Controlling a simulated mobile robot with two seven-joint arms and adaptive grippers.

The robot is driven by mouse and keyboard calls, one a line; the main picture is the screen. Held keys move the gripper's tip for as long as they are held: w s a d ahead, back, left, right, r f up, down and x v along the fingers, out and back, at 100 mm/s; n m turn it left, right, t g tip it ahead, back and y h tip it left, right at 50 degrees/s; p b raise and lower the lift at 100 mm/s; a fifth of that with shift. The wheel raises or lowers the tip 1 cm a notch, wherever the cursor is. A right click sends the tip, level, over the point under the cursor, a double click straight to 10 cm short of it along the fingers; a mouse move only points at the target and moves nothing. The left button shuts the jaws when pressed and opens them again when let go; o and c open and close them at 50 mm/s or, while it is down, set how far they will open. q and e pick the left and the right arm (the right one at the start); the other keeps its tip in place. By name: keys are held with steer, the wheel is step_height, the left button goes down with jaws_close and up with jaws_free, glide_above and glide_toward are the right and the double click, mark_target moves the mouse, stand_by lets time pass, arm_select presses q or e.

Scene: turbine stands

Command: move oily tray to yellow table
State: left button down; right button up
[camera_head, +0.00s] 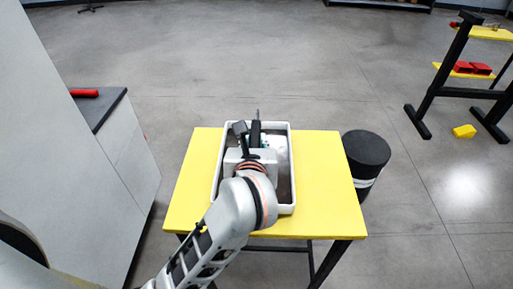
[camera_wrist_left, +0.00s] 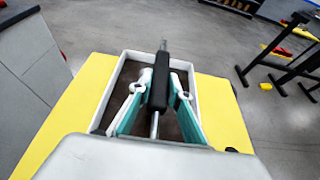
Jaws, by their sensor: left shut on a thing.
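The white-rimmed tray (camera_head: 216,175) with a dark, dirty-looking floor is over the top of the yellow table (camera_head: 333,185), and it appears to rest there. It also shows in the left wrist view (camera_wrist_left: 108,88). My left gripper (camera_head: 257,143) is above the middle of the tray. In the left wrist view, its teal-sided fingers (camera_wrist_left: 160,88) are shut on a black handle (camera_wrist_left: 161,80) on a thin metal rod. The rod runs lengthwise over the tray; where it joins the tray is hidden. My arm covers the tray's near part. My right gripper is not in view.
A black-topped round bin (camera_head: 366,150) stands close to the table's right side. A grey cabinet (camera_head: 135,150) with a red object (camera_head: 84,93) on top is at left. A black stand with yellow shelves (camera_head: 455,70) is at far right, with a yellow block (camera_head: 464,131) beside it.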

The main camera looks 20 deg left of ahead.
arm_select(q)
step_height(320, 180, down, 2)
steer(key=shift+f, duration=0.1)
steer(key=shift+r, duration=0.35)
steer(key=shift+f+b, duration=0.25)
steer(key=shift+b, duration=0.05)
steer(key=c, duration=1.9)
jaws_free()
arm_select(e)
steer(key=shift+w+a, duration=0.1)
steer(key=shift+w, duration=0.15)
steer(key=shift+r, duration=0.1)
